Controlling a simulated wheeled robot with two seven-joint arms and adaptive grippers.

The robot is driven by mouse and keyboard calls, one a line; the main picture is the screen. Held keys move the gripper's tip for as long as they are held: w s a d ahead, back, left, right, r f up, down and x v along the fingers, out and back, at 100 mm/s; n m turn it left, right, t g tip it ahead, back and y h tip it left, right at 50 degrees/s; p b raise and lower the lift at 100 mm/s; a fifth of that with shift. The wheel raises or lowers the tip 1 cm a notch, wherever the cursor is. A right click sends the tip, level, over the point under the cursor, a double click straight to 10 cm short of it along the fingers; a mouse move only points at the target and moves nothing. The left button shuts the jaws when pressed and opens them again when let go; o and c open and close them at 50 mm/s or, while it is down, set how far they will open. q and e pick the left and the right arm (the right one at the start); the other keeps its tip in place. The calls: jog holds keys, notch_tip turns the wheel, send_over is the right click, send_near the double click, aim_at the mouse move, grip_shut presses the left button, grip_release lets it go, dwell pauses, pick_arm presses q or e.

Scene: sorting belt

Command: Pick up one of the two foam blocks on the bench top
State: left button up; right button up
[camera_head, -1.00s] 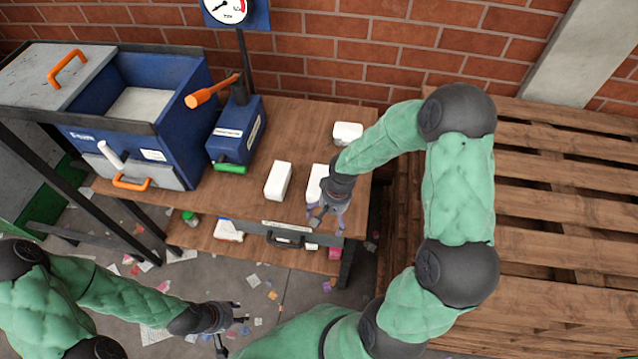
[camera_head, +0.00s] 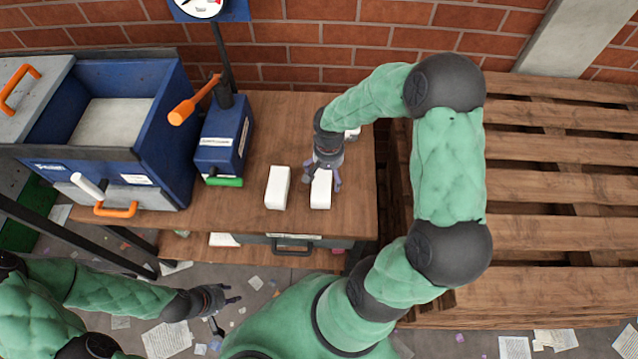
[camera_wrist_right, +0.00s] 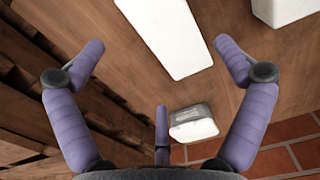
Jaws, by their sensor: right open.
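Two white foam blocks lie side by side on the wooden bench top: the left block (camera_head: 277,187) and the right block (camera_head: 321,192). My right gripper (camera_head: 321,183) is open over the right block, its fingers spread to either side of the block's far part. In the right wrist view, that block (camera_wrist_right: 168,35) shows between the open fingers (camera_wrist_right: 160,44), with gaps on both sides. The left block (camera_wrist_right: 283,9) is cut off at that view's top right. My left gripper (camera_head: 229,312) is open and empty, low over the floor in front of the bench.
A white and grey object (camera_wrist_right: 193,123) stands near the bench's back, mostly hidden behind my right gripper in the head view. A blue device with an orange lever (camera_head: 196,101) and a blue bin (camera_head: 150,130) stand left. Wooden pallets (camera_head: 560,190) are at the right.

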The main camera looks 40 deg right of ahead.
aim_at(325, 190)
jog(key=f, duration=0.3)
jog(key=f+b, duration=0.1)
jog(key=f, duration=0.1)
jog(key=f+b, duration=0.1)
jog(key=f, duration=0.2)
jog(key=shift+w+f, duration=0.25)
jog(key=shift+f, duration=0.1)
jog(key=shift+a, duration=0.1)
jog(key=c, duration=0.6)
